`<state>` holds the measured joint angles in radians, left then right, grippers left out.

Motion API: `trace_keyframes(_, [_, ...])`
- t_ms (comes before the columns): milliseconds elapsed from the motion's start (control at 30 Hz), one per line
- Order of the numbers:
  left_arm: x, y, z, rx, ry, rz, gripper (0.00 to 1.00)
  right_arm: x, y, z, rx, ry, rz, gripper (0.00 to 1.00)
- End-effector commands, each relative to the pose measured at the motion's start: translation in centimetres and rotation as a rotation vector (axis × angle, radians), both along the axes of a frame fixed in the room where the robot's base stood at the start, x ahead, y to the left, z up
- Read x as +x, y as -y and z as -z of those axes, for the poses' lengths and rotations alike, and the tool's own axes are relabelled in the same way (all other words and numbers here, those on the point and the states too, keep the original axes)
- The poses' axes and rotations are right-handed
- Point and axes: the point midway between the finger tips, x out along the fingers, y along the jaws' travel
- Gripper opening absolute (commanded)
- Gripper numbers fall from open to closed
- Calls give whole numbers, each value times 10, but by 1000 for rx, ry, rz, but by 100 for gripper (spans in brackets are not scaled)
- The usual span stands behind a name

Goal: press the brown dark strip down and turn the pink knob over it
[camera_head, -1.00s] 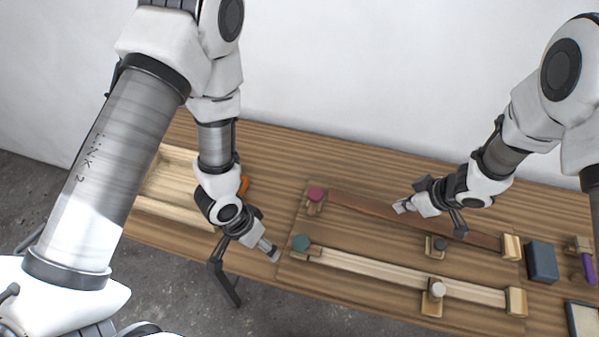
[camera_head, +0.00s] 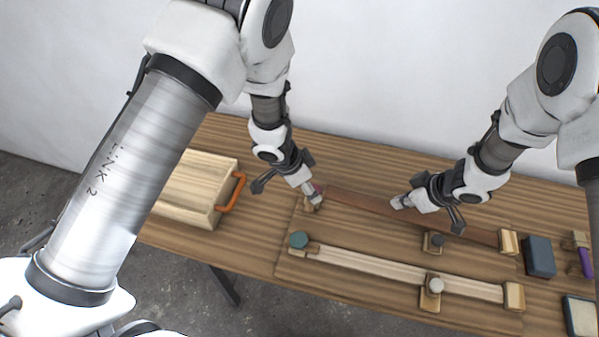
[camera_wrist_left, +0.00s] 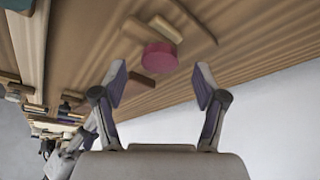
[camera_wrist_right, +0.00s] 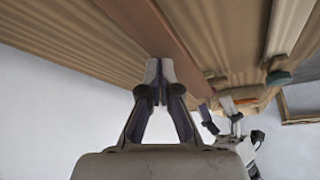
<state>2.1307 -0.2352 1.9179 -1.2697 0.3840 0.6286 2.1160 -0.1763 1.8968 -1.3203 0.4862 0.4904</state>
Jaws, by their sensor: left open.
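The brown dark strip (camera_head: 362,203) lies along the far side of the wooden board, its right end at a pale block (camera_head: 508,242). The pink knob (camera_wrist_left: 160,56) is at the strip's left end; in the head view my left gripper (camera_head: 313,197) mostly hides it. In the left wrist view my left gripper (camera_wrist_left: 160,82) is open, its fingers at either side of the knob and apart from it. My right gripper (camera_head: 399,203) is shut with nothing between its fingers. Its tips are at the strip (camera_wrist_right: 155,35); touching or just above, I cannot tell.
A pale strip with a green knob (camera_head: 298,240) lies nearer on the board. A grey knob (camera_head: 436,286) and a dark knob (camera_head: 436,240) stand on blocks. A wooden box (camera_head: 190,190) with an orange handle (camera_head: 231,192) is at left, a blue block (camera_head: 540,257) at right.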

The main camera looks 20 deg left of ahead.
Motion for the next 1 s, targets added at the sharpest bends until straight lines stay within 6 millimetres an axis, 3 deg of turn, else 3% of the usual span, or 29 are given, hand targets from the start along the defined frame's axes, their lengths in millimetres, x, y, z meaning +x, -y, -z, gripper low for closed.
trace_keyframes(200, [6,7,23,0,0,0,72,0,0,0,0,0,0,0])
trace_keyframes(467, [6,8,24,0,0,0,72,0,0,0,0,0,0,0])
trace_keyframes(633, [6,8,24,0,0,0,12,0,0,0,0,0,0,0])
trace_keyframes(667, [6,8,24,0,0,0,8,0,0,0,0,0,0,0])
trace_keyframes(1000, [6,8,24,0,0,0,8,0,0,5,0,-1,2,0])
